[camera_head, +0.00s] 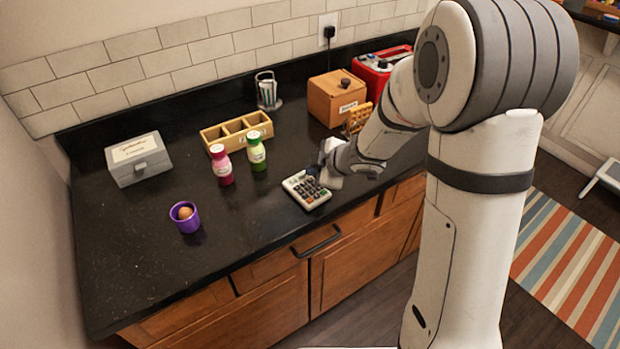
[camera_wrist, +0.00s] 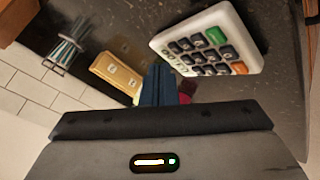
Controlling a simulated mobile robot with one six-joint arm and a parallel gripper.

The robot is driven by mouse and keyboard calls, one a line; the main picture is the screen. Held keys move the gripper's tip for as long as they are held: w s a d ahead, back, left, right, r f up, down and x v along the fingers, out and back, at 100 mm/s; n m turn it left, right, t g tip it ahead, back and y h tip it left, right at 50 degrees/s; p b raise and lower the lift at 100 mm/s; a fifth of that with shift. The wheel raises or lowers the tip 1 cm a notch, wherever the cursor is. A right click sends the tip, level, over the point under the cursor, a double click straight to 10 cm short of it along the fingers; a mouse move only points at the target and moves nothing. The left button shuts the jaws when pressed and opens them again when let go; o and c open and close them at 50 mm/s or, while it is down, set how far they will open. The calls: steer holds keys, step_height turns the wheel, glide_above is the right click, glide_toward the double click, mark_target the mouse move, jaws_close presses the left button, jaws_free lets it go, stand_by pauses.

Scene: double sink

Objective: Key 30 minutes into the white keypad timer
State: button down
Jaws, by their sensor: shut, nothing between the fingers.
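The white keypad timer (camera_head: 300,193) lies on the dark counter near its front edge. In the wrist view the timer (camera_wrist: 233,16) shows rows of dark keys, a green key and an orange key. The key labels are too small to read, and I cannot make out a display. My gripper (camera_head: 315,171) is shut and empty at the timer's far right side in the head view, over or close to the keypad. In the wrist view its closed fingertips (camera_wrist: 159,72) appear beside the timer's lower left edge. I cannot tell whether they touch it.
Pink (camera_head: 221,166) and green (camera_head: 256,152) bottles stand behind the timer, before a wooden divided tray (camera_head: 212,134). A purple cup (camera_head: 186,222) holds a brown egg-like object. A grey box (camera_head: 140,166), wooden box (camera_head: 336,98) and red appliance (camera_head: 372,75) stand farther off. The counter's front left is clear.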

steer(key=shift+r+p, duration=2.4)
steer(key=shift+r, duration=0.05)
steer(key=shift+f, duration=0.1)
steer(key=s+d+r+m+t+h, duration=0.1)
steer(key=s+d+r+m+h, duration=0.25)
steer(key=d+r+m, duration=0.35)
steer(key=s+d+r+m+t+h, duration=0.1)
steer(key=s+d+r+m+h, duration=0.15)
steer(key=d+r+h, duration=0.4)
steer(key=s+d+m+g+y, duration=0.1)
steer(key=s+m+g+y, duration=0.2)
steer(key=s, duration=1.7)
steer(key=m+g, duration=0.2)
steer(key=m, duration=0.3)
steer(key=shift+d+m, duration=0.35)
steer(key=shift+d, duration=0.05)
